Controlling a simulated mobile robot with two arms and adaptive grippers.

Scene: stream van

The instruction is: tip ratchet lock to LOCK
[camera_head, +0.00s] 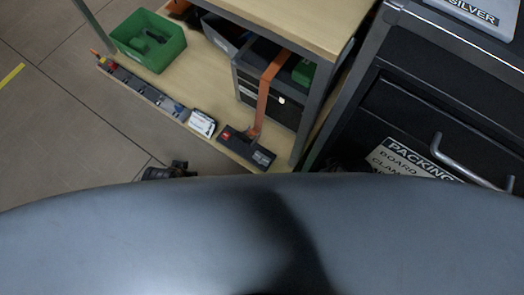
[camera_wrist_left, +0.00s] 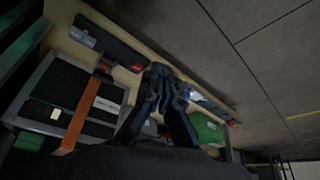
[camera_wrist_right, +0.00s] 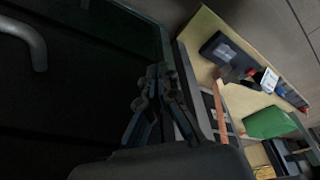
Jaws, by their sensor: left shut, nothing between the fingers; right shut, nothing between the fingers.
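The dark ratchet base (camera_head: 240,143) lies at the front edge of a wooden shelf, with a red patch at one end and a grey label at the other. Their lettering is unreadable. An orange strap (camera_head: 265,95) runs from it up over a black case. The base also shows in the left wrist view (camera_wrist_left: 112,47) and right wrist view (camera_wrist_right: 224,50). My left gripper (camera_wrist_left: 162,72) is shut and empty; its dark tip (camera_head: 170,171) shows in front of the shelf, apart from the base. My right gripper (camera_wrist_right: 157,72) is shut and empty beside the dark drawers, hidden in the head view.
A green bin (camera_head: 148,40) stands on the shelf's left. A white box (camera_head: 202,123) and small items line its front edge. A black drawer unit (camera_head: 440,110) with a metal handle stands right. Open floor (camera_head: 60,120) lies left. My grey body fills the bottom.

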